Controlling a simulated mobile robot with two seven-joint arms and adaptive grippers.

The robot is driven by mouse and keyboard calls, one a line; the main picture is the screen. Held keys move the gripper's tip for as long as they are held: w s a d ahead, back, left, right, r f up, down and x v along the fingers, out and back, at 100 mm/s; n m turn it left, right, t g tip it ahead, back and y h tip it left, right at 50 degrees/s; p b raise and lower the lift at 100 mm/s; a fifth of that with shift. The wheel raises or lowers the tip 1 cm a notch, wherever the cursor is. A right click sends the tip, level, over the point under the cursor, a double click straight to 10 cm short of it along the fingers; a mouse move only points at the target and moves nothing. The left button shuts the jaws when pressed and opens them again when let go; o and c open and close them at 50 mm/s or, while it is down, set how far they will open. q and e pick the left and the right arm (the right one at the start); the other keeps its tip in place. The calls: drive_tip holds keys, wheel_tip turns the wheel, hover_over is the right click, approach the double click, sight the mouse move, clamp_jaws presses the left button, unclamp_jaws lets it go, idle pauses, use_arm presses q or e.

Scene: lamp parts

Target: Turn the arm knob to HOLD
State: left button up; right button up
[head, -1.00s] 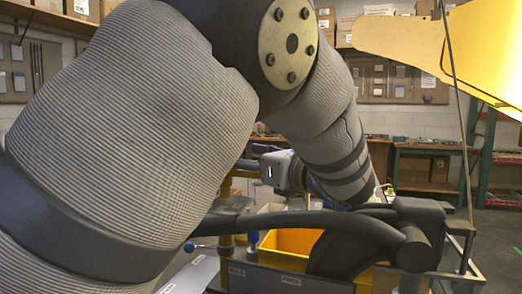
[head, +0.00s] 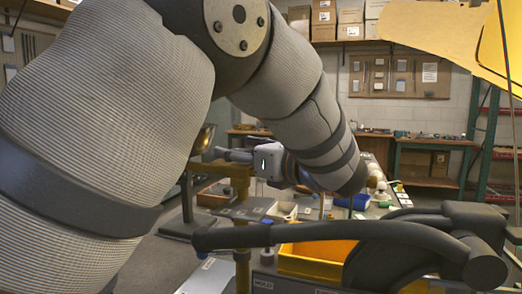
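My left arm fills the left and top centre and reaches forward over the bench. My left gripper (head: 228,155) is at its far end, small, with dark fingers pointing left near the upper part of a brass-coloured post (head: 243,240). Its fingertips are too small to tell whether they are open or touching anything. I cannot make out the arm knob. A small white label (head: 263,284) at the bottom seems to read HOLD, but it is too small to be sure. My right gripper cannot be made out.
A thick dark bar with a rounded end (head: 300,234) crosses the foreground. A yellow bin (head: 300,264) sits behind it. Small parts and a blue item (head: 352,202) lie on the bench. A yellow panel (head: 430,33) hangs at upper right.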

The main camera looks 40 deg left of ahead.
use_arm(q)
drive_tip(key=c, duration=1.2)
drive_tip(key=shift+s+r+m+t, duration=0.15)
drive_tip(key=shift+m+t, duration=0.55)
drive_tip(key=shift+t, duration=0.4)
drive_tip(key=shift+m+t+h, duration=0.8)
drive_tip(key=shift+m+t, duration=0.1)
drive_tip(key=shift+t, duration=0.3)
drive_tip(key=o, duration=1.2)
drive_tip(key=shift+w, duration=0.2)
